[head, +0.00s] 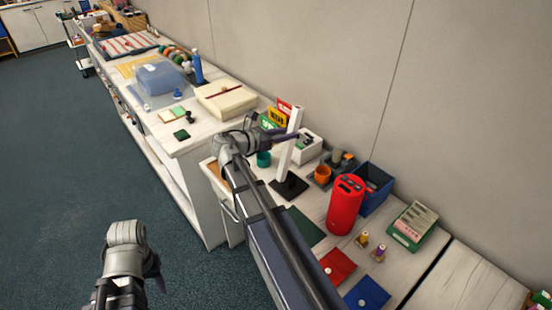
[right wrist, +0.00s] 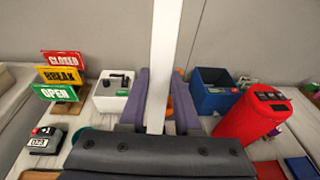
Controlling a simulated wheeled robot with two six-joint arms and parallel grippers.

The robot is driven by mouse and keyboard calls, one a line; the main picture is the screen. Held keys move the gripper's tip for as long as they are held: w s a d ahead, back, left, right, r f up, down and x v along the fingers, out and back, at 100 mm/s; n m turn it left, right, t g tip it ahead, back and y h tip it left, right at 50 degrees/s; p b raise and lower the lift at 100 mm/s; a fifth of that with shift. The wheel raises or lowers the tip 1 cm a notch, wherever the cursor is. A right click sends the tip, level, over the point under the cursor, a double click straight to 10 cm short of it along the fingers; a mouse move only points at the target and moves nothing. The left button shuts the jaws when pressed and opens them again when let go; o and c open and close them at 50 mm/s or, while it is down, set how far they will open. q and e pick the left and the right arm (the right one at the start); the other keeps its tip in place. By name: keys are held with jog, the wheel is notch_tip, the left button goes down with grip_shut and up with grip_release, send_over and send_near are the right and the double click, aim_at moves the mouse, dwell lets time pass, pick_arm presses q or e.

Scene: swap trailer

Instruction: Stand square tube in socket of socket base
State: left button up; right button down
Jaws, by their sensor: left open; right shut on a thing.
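The white square tube (head: 287,158) stands near upright over the black socket base (head: 290,188) on the counter. Its lower end meets the base in the head view; I cannot tell how deep it sits in the socket. My right gripper (head: 291,138) is shut on the tube at mid-height. In the right wrist view the tube (right wrist: 166,50) runs up between the purple fingers (right wrist: 160,102); its lower end and the base are hidden behind my gripper. My left gripper (head: 154,272) is open and empty, low over the floor, far from the tube.
A red cylinder (head: 345,205), a blue bin (head: 374,186) and an orange cup (head: 322,175) stand right of the base. A white box (head: 307,148) and coloured signs (head: 273,118) stand close behind the tube. A drawer (head: 222,190) is open at the counter's front.

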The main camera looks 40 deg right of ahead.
aim_at(285, 144)
jog(key=shift+w+d+r+n+t+h, duration=0.1)
jog(key=shift+w+r+n+t+h, duration=0.1)
jog(key=shift+r+t+h, duration=0.35)
jog(key=shift+w+d+r+n+t+h, duration=0.15)
jog(key=shift+r+n+h, duration=0.1)
jog(key=shift+r, duration=0.65)
jog(key=shift+w+d+r+n+t+h, duration=0.15)
jog(key=shift+r+t+h, duration=0.2)
jog(key=shift+r, duration=0.35)
jog(key=shift+a+b, duration=0.1)
jog(key=shift+b, duration=0.2)
jog(key=shift+f+b, duration=2.4)
jog(key=shift+f, duration=0.05)
jog(key=shift+f+b, duration=0.65)
jog(key=shift+f, duration=0.2)
jog(key=shift+f+b, duration=0.2)
jog(key=shift+b, duration=0.2)
jog(key=shift+f+b, duration=0.6)
jog(key=shift+f, duration=0.25)
jog(key=shift+f+b, duration=0.7)
jog(key=shift+b, duration=0.25)
